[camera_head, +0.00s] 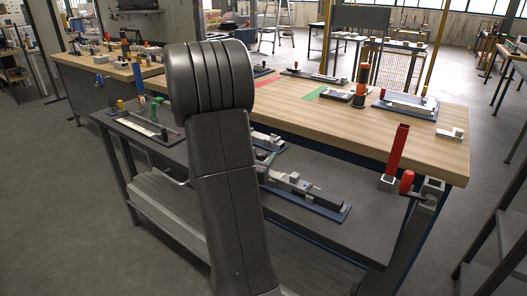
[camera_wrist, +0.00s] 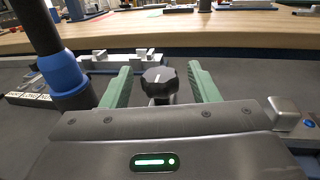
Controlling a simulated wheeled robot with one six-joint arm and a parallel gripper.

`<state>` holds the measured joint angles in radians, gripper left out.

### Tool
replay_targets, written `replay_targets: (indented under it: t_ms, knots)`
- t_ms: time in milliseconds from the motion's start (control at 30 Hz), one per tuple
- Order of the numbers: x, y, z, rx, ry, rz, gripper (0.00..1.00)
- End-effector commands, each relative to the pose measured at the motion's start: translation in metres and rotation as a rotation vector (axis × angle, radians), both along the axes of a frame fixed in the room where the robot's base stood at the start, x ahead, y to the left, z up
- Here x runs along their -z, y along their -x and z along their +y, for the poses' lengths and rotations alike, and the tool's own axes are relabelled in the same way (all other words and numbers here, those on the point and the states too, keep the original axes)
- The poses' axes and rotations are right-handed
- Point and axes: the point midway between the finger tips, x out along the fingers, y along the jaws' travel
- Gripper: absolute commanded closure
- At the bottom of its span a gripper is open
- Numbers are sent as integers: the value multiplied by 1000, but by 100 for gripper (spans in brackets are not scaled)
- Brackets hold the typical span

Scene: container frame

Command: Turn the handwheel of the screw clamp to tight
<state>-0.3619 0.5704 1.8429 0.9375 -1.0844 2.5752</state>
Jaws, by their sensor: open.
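In the wrist view a black lobed knob (camera_wrist: 159,79) with a white pointer line shows on a short dark stem; it looks like the handwheel of the screw clamp. The white line runs roughly away from me. My gripper (camera_wrist: 160,70) has two green fingers, open, one on each side of the knob with a visible gap on both sides. The clamp's lower part is hidden behind my gripper body. A white label plate (camera_wrist: 38,100) with dark lettering lies at left; I cannot read it surely. In the head view my arm hides the gripper and knob.
A black post with a blue collar (camera_wrist: 67,77) stands close left of my gripper. A grey fixture (camera_wrist: 118,61) lies behind the knob. In the head view, the wooden bench (camera_head: 420,132) stands behind the dark lower table (camera_head: 330,230), with a red post (camera_head: 397,150) at right.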

Motion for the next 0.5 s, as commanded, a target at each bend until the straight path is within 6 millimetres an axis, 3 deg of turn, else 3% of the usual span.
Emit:
replay_targets:
  t_ms: [200,500]
  knots:
    - [0,-15,-7,0,0,0,45]
    - [0,-17,-8,0,0,0,47]
